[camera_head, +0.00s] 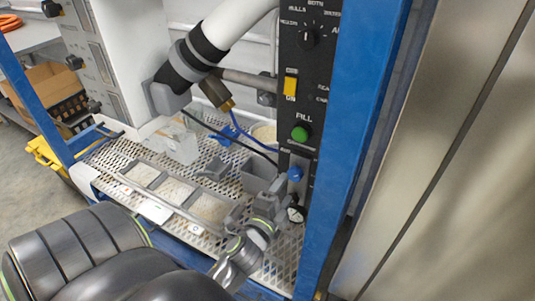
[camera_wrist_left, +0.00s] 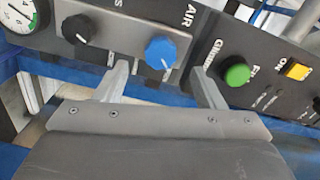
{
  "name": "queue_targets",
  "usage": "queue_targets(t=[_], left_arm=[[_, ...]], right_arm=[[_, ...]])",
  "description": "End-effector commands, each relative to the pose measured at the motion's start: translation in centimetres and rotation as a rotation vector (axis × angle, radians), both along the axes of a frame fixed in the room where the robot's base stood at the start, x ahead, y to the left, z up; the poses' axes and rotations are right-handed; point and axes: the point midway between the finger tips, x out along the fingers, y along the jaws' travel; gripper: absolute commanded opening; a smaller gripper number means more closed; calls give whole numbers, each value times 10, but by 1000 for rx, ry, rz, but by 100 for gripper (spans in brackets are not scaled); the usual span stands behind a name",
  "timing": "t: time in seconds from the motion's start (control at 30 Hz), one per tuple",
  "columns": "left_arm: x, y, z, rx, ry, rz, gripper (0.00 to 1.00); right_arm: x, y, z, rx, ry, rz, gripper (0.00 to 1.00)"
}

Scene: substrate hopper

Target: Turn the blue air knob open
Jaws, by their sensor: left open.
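The blue air knob (camera_wrist_left: 161,52) sits on the dark panel under the word AIR in the left wrist view, its white pointer mark toward the lower edge of the picture. In the head view the blue knob (camera_head: 295,173) is low on the black control panel, below the green button. My left gripper (camera_wrist_left: 159,70) is open, with one finger on each side of the knob's near edge and nothing clearly held. In the head view my left gripper (camera_head: 279,192) is beside the knob, partly hidden by its own wrist. Contact with the knob cannot be told.
In the left wrist view a black knob (camera_wrist_left: 78,29) and a gauge (camera_wrist_left: 20,14) are left of the blue knob. A green button (camera_wrist_left: 237,71) and a yellow switch (camera_wrist_left: 298,70) are to its right. A blue frame post (camera_head: 352,130) stands beside the panel.

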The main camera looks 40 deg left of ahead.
Motion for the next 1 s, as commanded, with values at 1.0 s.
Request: queue_targets(t=[1.0], left_arm=[[-88,-21,0,-1,0,0,63]], right_arm=[[0,-1,2,-1,0,0,36]])
